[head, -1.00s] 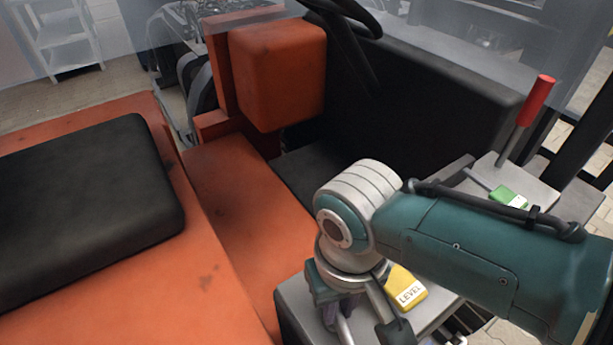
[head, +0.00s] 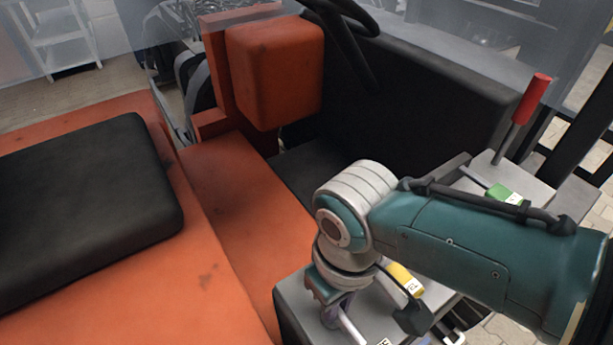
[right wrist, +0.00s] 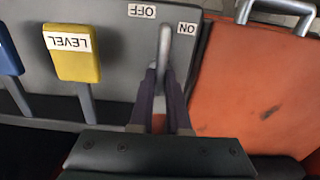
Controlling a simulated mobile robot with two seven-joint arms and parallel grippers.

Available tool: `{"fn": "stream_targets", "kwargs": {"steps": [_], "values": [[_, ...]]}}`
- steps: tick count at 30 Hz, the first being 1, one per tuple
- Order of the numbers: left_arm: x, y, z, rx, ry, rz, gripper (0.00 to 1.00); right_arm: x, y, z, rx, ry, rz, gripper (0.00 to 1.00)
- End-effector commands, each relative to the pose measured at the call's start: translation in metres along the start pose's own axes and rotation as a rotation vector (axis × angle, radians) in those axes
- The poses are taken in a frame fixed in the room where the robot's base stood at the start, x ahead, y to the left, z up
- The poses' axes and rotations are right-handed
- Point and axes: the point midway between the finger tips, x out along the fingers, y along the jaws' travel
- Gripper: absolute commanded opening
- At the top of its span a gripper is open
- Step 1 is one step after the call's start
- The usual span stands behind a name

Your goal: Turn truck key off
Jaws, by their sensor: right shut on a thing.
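The truck key is a grey lever-like handle (right wrist: 164,42) on the grey console panel (right wrist: 112,85). In the right wrist view it stands close to the ON label (right wrist: 187,28), with the OFF label (right wrist: 142,11) to its left. My right gripper (right wrist: 161,78) is shut on the key, one dark finger on each side of it. In the head view the gripper and wrist (head: 338,295) are low over the console, and my arm hides much of the panel. My left gripper is not in view.
A yellow LEVEL handle (right wrist: 73,55) is beside the key, with a blue handle (right wrist: 8,52) beyond. In the head view, a red-topped lever (head: 532,98) and green handle (head: 503,193) stand at the right. The black seat (head: 85,205) and steering wheel (head: 345,12) are clear of my arm.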

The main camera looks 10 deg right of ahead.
Motion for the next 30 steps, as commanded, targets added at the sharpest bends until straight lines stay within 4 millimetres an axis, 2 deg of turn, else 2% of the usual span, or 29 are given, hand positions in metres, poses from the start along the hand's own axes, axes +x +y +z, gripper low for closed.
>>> {"fn": "stream_targets", "kwargs": {"steps": [2, 3, 10, 20, 30], "values": [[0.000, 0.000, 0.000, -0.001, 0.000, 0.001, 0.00, 0.000, 0.000, 0.000, -0.002, -0.001, 0.000, 0.00], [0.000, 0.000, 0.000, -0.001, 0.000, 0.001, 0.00, 0.000, 0.000, 0.000, -0.002, -0.001, 0.000, 0.19], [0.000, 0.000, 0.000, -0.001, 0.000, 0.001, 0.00, 0.000, 0.000, 0.000, -0.001, -0.001, 0.001, 0.45], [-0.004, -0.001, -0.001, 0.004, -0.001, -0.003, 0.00, -0.006, 0.000, 0.000, 0.000, 0.001, 0.000, 0.45], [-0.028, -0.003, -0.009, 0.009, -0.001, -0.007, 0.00, -0.067, 0.000, 0.000, -0.001, 0.003, 0.000, 0.45]]}}
